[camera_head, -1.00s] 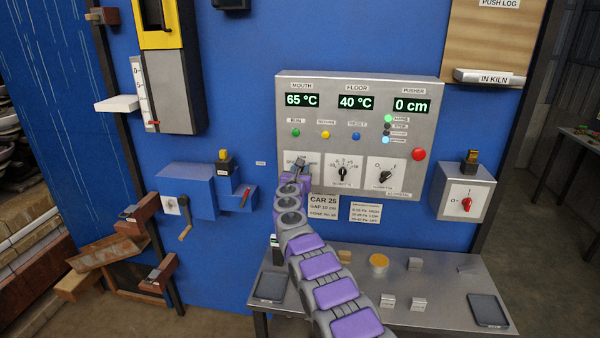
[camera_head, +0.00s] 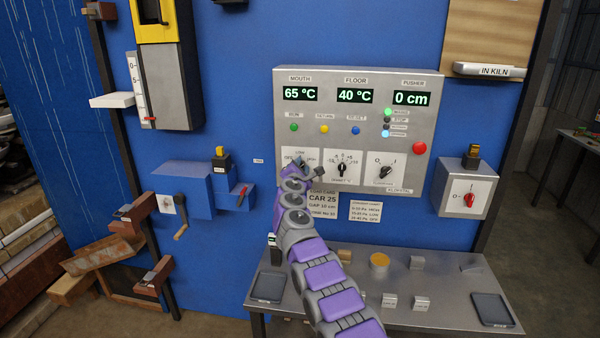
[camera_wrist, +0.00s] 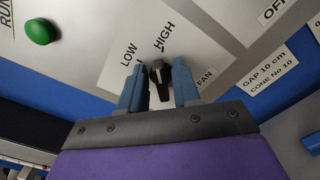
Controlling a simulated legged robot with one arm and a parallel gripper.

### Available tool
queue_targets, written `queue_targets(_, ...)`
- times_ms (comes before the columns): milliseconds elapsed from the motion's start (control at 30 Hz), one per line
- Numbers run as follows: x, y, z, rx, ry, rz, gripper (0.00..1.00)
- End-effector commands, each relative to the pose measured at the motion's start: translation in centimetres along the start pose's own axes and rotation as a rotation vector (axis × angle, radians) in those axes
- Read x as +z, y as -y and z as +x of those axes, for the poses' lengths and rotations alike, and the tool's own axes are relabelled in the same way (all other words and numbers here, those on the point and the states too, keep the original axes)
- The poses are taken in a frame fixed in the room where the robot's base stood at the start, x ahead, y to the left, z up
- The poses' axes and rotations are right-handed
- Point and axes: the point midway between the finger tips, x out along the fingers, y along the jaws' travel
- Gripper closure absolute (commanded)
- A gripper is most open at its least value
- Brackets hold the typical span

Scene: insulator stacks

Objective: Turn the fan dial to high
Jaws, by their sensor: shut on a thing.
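The fan dial (camera_wrist: 158,82) is a small black knob on a white plate marked LOW, HIGH and FAN. In the wrist view my gripper (camera_wrist: 160,80) has its two blue fingers on either side of the knob, shut on it. The knob's light tip points up in that view, between LOW and HIGH and nearer to HIGH. In the head view my gripper (camera_head: 306,168) is at the left dial plate of the grey control panel (camera_head: 440,100) and hides the knob there.
Two more dials, a middle one (camera_head: 341,168) and a right one (camera_head: 386,171), sit beside the fan plate. A green button (camera_wrist: 40,32) and a red button (camera_head: 419,148) are also on the panel. A metal table (camera_head: 345,290) with small items stands below.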

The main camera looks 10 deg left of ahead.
Motion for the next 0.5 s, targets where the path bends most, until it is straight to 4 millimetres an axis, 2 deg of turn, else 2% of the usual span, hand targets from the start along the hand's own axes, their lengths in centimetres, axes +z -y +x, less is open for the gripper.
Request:
queue_targets(200,-0.20,0.07,-0.07,0.003,-0.001,0.134,0.99)
queue_targets(500,-0.26,0.29,-0.02,0.000,-0.003,0.223,0.99)
